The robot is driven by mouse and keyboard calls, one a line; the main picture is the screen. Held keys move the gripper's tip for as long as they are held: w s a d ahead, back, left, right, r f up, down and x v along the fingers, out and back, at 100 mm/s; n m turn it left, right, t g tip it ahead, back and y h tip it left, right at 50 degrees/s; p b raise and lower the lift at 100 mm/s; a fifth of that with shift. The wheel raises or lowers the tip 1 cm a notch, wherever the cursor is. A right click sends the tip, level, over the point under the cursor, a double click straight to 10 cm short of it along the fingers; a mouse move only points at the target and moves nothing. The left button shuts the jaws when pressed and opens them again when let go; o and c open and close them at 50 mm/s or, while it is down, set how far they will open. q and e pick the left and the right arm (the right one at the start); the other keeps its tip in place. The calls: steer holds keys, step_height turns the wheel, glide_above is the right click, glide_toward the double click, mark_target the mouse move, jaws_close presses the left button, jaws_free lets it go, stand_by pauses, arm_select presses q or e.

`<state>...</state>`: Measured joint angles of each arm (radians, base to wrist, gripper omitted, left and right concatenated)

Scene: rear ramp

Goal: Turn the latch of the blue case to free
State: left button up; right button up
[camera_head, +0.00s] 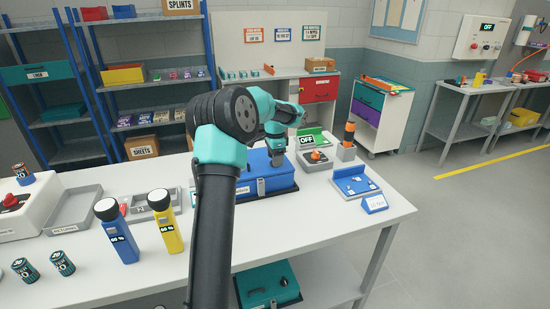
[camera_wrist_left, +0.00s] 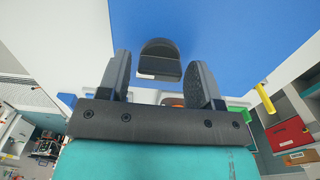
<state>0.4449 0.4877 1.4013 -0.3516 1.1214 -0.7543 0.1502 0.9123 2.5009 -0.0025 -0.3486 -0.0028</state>
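The blue case (camera_head: 282,181) lies shut on a black mat on the white table, partly hidden by my left arm. My left gripper (camera_head: 277,160) is over the case and points down at it. In the left wrist view the blue case (camera_wrist_left: 235,35) fills the upper part. A dark latch (camera_wrist_left: 160,58) with a pale lower edge shows on it. My left gripper (camera_wrist_left: 160,75) is open there, one finger on each side of the latch, with a visible gap on both sides. My right gripper is not in view.
A blue flashlight (camera_head: 118,236) and a yellow flashlight (camera_head: 166,224) stand left of my arm. A grey box with an orange knob (camera_head: 315,157), an orange-topped tool (camera_head: 348,140) and a blue tray (camera_head: 356,182) are right of the case. The table's front right is clear.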

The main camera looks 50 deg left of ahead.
arm_select(q)
steer(key=shift+o, duration=0.9)
steer(key=shift+r, duration=0.1)
step_height(320, 180, up, 17)
steer(key=shift+r, duration=0.1)
